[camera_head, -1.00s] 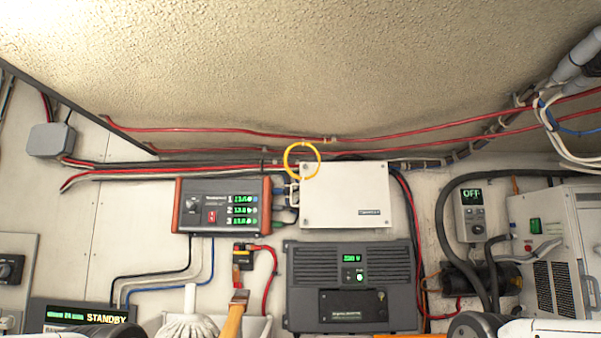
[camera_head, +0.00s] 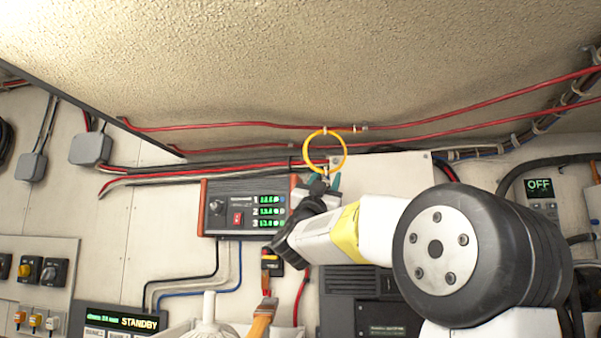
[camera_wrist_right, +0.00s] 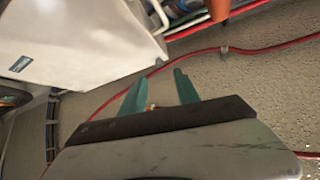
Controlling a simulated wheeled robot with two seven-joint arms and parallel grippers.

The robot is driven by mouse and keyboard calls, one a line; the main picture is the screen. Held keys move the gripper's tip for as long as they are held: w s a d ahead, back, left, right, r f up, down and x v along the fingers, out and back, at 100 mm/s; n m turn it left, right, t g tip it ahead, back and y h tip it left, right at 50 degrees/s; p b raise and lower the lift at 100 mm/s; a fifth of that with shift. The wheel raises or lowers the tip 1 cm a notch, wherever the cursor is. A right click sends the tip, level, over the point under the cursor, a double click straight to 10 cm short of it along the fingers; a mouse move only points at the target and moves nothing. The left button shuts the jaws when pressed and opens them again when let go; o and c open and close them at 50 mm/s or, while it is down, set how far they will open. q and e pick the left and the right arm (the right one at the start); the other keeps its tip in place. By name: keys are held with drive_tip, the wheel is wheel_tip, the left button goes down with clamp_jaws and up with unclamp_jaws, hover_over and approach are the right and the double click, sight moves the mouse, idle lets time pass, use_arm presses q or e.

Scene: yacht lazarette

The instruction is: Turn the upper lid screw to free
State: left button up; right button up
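The white lid box (camera_head: 405,172) is on the wall, its lower part hidden behind my right arm. A yellow ring (camera_head: 345,153) shows at its upper left corner; I cannot make out the lid screw there. My right gripper (camera_head: 325,178) is just below the ring, its teal fingertips apart. In the right wrist view, the gripper (camera_wrist_right: 160,75) is open. A small brass-coloured spot lies between the finger bases; I cannot tell what it is. The white box (camera_wrist_right: 80,45) is left of the fingers there, apart from them. My left gripper is not in view.
A display unit with orange-red ends (camera_head: 245,208) is left of my right gripper. A dark grey unit (camera_head: 345,300) is below my arm. Red cables (camera_head: 230,126) run along the textured surface above. A brush (camera_head: 208,310) and an orange handle (camera_head: 262,318) stand at the bottom.

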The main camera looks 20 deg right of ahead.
sight(335, 161)
drive_tip(key=x, duration=0.7)
drive_tip(key=shift+w+d+r, duration=0.15)
drive_tip(key=shift+r, duration=0.05)
clamp_jaws()
